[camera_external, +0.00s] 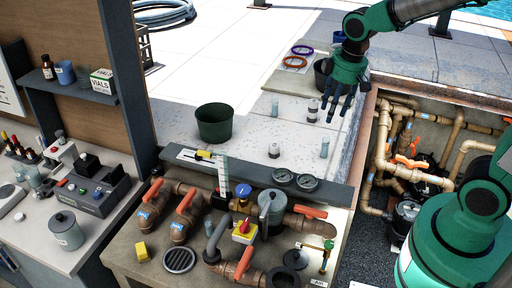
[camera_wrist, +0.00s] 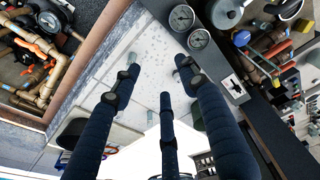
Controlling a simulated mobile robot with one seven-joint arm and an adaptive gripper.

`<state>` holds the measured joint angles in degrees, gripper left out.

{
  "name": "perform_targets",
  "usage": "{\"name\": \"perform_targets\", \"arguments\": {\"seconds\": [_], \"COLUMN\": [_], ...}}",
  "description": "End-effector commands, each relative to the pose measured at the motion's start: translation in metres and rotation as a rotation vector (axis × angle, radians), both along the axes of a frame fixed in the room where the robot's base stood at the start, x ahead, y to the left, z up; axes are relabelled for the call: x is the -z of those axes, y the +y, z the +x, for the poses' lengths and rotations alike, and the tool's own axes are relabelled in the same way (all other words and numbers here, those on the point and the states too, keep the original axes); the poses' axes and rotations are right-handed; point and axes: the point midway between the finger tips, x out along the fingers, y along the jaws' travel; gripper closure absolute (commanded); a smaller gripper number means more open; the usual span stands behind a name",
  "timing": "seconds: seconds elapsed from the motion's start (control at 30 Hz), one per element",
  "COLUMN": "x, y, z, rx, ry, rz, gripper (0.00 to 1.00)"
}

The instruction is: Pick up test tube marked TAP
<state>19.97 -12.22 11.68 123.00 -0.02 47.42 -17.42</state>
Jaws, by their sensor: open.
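A clear, pale test tube (camera_external: 324,148) stands upright near the right end of the grey ledge (camera_external: 245,155). A similar tube (camera_external: 275,108) stands farther back on the ledge. No label is readable, so I cannot tell which is marked TAP. My gripper (camera_external: 340,106) hangs over the right part of the ledge, fingers down and spread, empty, behind and above the front tube. In the wrist view, my gripper's dark blue fingers (camera_wrist: 158,85) are apart over the pale ledge.
A dark green bucket (camera_external: 214,123) is on the left. Gauges (camera_external: 283,176), pipes and valves (camera_external: 245,228) fill the front. An open pit with pipes (camera_external: 415,165) lies right. The ledge between bucket and gripper is mostly clear.

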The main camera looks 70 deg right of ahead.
Motion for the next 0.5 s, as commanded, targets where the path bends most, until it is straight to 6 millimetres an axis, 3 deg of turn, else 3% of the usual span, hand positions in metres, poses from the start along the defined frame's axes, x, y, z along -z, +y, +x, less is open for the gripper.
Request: {"name": "perform_targets", "arguments": {"seconds": [0.3,0.5], "x": [0.038,0.064], "y": [-0.075,-0.111], "z": [0.023,0.027], "rx": [0.019,0.024], "ry": [0.102,0.147], "rz": [0.031,0.051], "gripper": [0.57,0.57]}}
